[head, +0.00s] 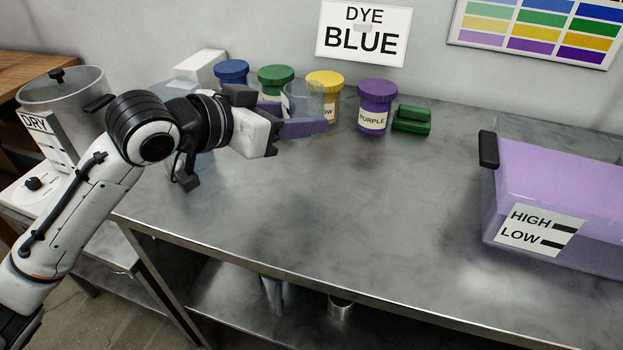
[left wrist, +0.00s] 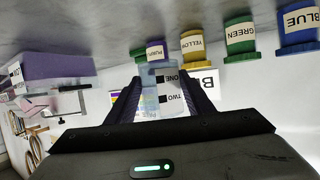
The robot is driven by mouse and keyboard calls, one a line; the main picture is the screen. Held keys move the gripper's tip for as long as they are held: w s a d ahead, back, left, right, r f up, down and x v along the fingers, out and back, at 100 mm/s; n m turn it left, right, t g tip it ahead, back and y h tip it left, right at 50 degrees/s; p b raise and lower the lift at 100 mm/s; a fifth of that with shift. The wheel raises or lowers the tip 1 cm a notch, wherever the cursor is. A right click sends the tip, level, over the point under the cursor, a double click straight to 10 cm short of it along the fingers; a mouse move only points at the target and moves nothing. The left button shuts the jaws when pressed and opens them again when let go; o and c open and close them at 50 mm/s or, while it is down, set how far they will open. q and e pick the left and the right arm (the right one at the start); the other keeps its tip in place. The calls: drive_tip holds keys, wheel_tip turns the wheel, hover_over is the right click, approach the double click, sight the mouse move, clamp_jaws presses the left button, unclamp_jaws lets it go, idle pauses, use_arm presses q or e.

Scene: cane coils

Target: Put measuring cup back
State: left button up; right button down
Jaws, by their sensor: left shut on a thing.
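The measuring cup (head: 303,98) is a clear, see-through cup in front of the yellow jar in the head view. In the left wrist view the cup (left wrist: 167,82) shows between the fingers, with the marks ONE and TWO appearing upside down. My left gripper (head: 292,117) is shut on the cup, with its purple-looking fingers around the cup's sides. The cup looks upright in the head view; its height above the table is hard to tell. My right gripper is not in view.
Blue (head: 232,72), green (head: 275,79), yellow (head: 328,84) and purple (head: 376,104) dye jars line the back. Green blocks (head: 411,120) lie beside the purple jar. A purple-filled vat (head: 560,190) stands right. A see-through container (head: 196,164) is partly hidden behind my arm. The table's middle is clear.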

sight(304, 175)
use_arm(q)
drive_tip(key=shift+w+d+r, duration=0.25)
drive_tip(key=shift+w+d, duration=0.1)
drive_tip(key=shift+d, duration=0.05)
drive_tip(key=shift+w+d+f, duration=0.1)
drive_tip(key=shift+d, duration=0.05)
wheel_tip(304, 175, down, 9)
drive_tip(key=shift+b, duration=1.05)
drive_tip(key=shift+f, duration=0.2)
drive_tip(key=shift+f, duration=0.2)
drive_tip(key=o, duration=1.2)
drive_tip(key=shift+c, duration=0.2)
drive_tip(key=shift+r, duration=0.1)
